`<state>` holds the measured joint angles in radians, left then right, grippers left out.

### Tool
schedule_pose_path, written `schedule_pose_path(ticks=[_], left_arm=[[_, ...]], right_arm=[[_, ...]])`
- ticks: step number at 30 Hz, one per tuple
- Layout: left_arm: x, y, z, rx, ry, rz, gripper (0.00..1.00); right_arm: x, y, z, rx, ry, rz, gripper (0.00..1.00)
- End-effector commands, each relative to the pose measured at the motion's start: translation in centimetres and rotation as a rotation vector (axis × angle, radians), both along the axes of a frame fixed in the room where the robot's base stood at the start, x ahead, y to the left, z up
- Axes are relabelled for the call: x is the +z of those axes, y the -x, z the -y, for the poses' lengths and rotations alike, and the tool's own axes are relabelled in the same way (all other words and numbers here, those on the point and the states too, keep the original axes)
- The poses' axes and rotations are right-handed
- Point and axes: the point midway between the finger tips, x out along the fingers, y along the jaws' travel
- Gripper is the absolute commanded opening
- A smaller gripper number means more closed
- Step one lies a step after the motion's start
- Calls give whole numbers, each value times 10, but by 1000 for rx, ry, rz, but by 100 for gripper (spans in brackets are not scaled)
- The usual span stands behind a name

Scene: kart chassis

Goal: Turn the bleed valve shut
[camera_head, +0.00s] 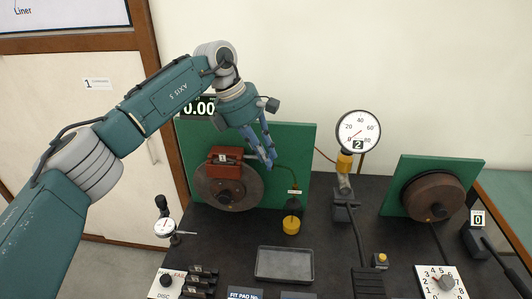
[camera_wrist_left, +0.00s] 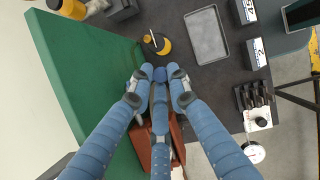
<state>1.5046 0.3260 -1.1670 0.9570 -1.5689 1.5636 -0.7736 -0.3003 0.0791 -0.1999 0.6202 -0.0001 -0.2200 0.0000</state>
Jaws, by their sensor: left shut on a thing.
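The red caliper (camera_head: 226,155) sits over the dark brake disc (camera_head: 228,190) on the left green board. My left gripper (camera_head: 270,160) is at the caliper's right end, where a thin dark line leads off toward the yellow-based bottle (camera_head: 291,226). In the left wrist view its fingertips (camera_wrist_left: 160,76) are closed together in front of the red caliper (camera_wrist_left: 158,152). They are shut on the bleed valve, which the fingers hide almost wholly. I cannot see the valve's angle. My right gripper is not in view.
The left green board (camera_head: 300,150) stands close behind the gripper. A grey tray (camera_head: 285,264), a dial gauge (camera_head: 165,228), and a pressure gauge (camera_head: 358,131) on a stand are on the dark bench. A second green board (camera_head: 470,172) with a drum (camera_head: 435,196) stands right.

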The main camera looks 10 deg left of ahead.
Motion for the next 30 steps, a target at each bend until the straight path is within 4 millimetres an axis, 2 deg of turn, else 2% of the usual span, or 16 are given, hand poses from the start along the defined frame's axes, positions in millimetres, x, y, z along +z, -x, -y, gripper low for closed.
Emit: schedule_pose_path(ticks=[6, 7, 9, 10, 20, 23, 30], left_arm=[[-2, 1, 0, -2, -3, -4, 0], [-2, 1, 0, -2, -3, -4, 19], [-2, 1, 0, -2, -3, -4, 32], [-2, 1, 0, -2, -2, -4, 34], [2, 0, -1, 1, -1, -1, 34], [13, 1, -5, 1, -1, 0, 34], [58, 4, -24, 2, -1, 1, 34]], right_arm=[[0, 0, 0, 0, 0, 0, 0], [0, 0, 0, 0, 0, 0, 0], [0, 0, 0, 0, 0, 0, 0], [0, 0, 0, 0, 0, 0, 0], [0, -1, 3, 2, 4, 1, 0], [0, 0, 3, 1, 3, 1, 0], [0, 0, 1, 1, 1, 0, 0]])
